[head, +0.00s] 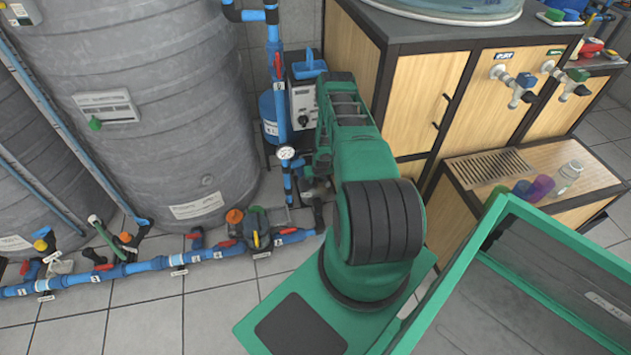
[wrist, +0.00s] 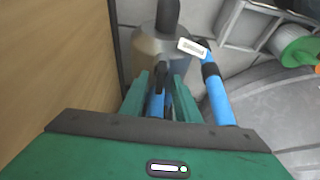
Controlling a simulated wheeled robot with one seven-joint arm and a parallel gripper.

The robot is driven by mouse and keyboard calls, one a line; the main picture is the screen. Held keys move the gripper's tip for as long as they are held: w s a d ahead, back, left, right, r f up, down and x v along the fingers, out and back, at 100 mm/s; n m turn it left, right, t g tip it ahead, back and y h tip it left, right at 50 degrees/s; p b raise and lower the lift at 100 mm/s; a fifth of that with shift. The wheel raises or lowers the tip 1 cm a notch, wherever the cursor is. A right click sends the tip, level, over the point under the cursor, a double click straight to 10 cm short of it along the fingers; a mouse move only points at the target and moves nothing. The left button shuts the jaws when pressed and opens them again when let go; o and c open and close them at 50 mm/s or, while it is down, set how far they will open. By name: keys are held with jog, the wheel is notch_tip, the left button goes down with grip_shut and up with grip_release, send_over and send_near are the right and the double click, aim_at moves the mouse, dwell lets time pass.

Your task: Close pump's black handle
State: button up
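In the wrist view, a metallic cylindrical pump body (wrist: 150,45) with a dark top stands ahead of my gripper (wrist: 160,88). A black handle (wrist: 163,76) shows in front of the pump, above a blue pipe section. My green fingers are apart, one on each side of the handle and blue pipe. I cannot tell whether either finger touches the handle. In the head view, part of the pump (head: 314,188) shows low beside the blue piping, and my arm hides most of it and my gripper.
A wooden cabinet (head: 426,104) stands close on the right of my arm; its panel (wrist: 55,55) fills the wrist view's left. A large grey tank (head: 150,100) and blue floor pipe (head: 145,266) with valves are at left. A white-tagged blue pipe (wrist: 218,98) runs right of my fingers.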

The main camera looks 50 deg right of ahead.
jog(key=v, duration=1)
jog(key=shift+r, duration=0.35)
jog(key=shift+s+a, duration=0.1)
jog(key=shift+s, duration=0.05)
